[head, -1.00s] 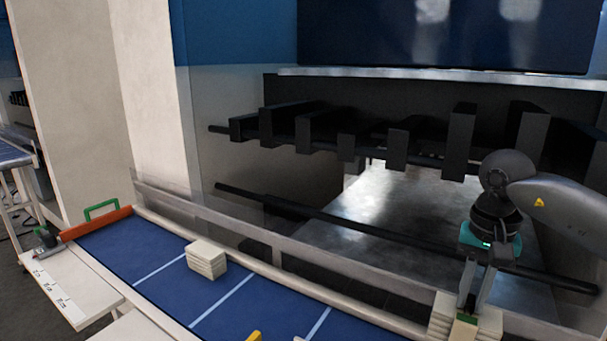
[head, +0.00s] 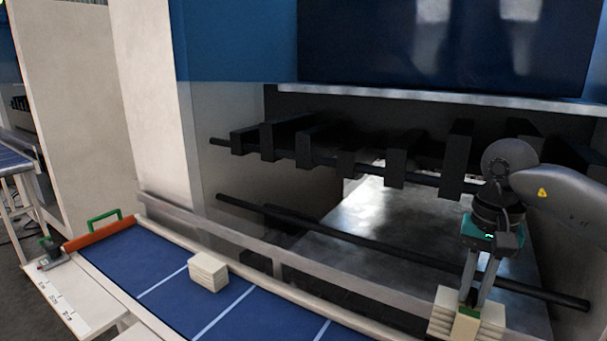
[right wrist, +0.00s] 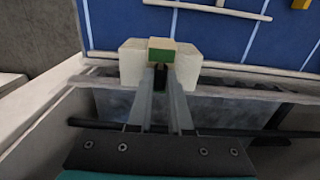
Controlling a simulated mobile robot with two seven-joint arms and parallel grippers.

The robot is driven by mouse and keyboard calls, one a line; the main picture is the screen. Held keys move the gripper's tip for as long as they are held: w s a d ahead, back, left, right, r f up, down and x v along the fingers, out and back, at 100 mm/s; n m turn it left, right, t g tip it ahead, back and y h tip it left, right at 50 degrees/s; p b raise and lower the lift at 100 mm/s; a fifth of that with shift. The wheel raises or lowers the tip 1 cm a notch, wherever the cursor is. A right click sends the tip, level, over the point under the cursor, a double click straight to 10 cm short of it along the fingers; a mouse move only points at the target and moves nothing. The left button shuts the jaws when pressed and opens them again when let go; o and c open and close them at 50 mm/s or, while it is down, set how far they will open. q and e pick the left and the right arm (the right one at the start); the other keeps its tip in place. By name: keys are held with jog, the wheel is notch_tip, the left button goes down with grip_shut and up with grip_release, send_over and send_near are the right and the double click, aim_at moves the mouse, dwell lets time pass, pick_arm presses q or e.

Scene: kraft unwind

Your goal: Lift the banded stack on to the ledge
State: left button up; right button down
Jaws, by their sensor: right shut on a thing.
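My right gripper (head: 470,303) is shut on a cream stack (head: 441,319) with a green patch and a band-like strip at its middle. The stack is at the bottom right of the head view, in front of the machine's rail. In the right wrist view the stack (right wrist: 132,66) sits between the fingertips (right wrist: 161,84), with the blue belt behind it. Its underside is hidden, so I cannot tell its clearance. I cannot tell which surface is the ledge. My left gripper is out of view.
Another cream stack (head: 208,270) stands on the blue belt (head: 150,262), which has white cross lines. A long rail (head: 300,270) runs between belt and machine. Dark bars (head: 396,165) hang in the opening. An orange bar with a green handle (head: 99,229) lies across the belt's left end.

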aim_at(473, 293)
jog(key=shift+r+p, duration=2.4)
jog(key=shift+r, duration=0.95)
jog(key=s+a+b, duration=0.2)
jog(key=s+a, duration=0.4)
jog(key=s, duration=0.4)
jog(key=shift+s+a+b, duration=0.15)
jog(key=shift+b, duration=0.2)
jog(key=s+a+b, duration=0.1)
jog(key=s+a, duration=0.5)
jog(key=s, duration=0.4)
jog(key=shift+a, duration=0.15)
